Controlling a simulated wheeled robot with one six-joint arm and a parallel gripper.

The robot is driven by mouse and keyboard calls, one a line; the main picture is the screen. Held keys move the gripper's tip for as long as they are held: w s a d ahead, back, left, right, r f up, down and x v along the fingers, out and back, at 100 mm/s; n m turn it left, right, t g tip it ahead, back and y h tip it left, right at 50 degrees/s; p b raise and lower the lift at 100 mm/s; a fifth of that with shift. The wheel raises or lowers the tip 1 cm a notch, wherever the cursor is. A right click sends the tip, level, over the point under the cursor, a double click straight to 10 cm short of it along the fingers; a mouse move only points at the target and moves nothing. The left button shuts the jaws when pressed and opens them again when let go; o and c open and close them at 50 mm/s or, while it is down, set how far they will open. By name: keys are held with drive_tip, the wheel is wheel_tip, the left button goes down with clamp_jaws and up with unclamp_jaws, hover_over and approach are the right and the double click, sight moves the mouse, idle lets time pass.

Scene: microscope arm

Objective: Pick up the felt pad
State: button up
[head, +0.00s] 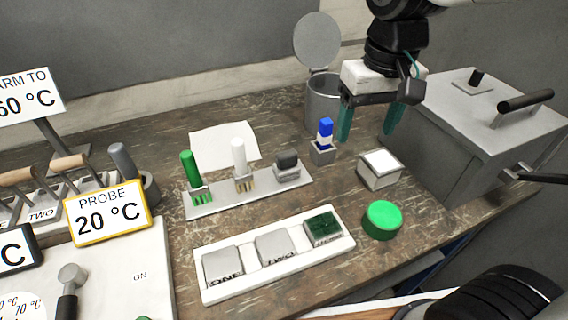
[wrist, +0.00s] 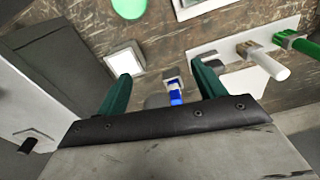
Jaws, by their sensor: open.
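I cannot tell for certain which thing is the felt pad. A dark grey block (head: 288,161) on the grey rack and a dark green square pad (head: 323,227) on the white tray are candidates. My gripper (head: 368,124) is open and empty, pointing down above the back right of the bench, apart from both. In the wrist view my gripper (wrist: 161,76) shows two green fingers spread wide. A small blue-topped item (head: 325,130) in a grey holder stands left of the fingers in the head view; it also shows between them in the wrist view (wrist: 176,97).
The grey rack (head: 216,207) holds a green brush (head: 190,168) and a white brush (head: 239,160). A white-topped box (head: 380,168), a green disc (head: 383,220) and the white tray (head: 276,280) stand nearby. A lidded metal bin (head: 322,100) and a large grey box (head: 465,125) flank my gripper.

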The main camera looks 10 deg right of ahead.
drive_tip(key=n, duration=0.1)
hover_over(287, 152)
drive_tip(key=shift+g, duration=0.3)
drive_tip(key=f, duration=0.4)
drive_tip(key=shift+s+f, duration=0.35)
drive_tip(key=shift+f, duration=0.05)
drive_tip(key=f, duration=0.8)
drive_tip(key=shift+w, duration=0.3)
drive_tip(key=c, duration=1.1)
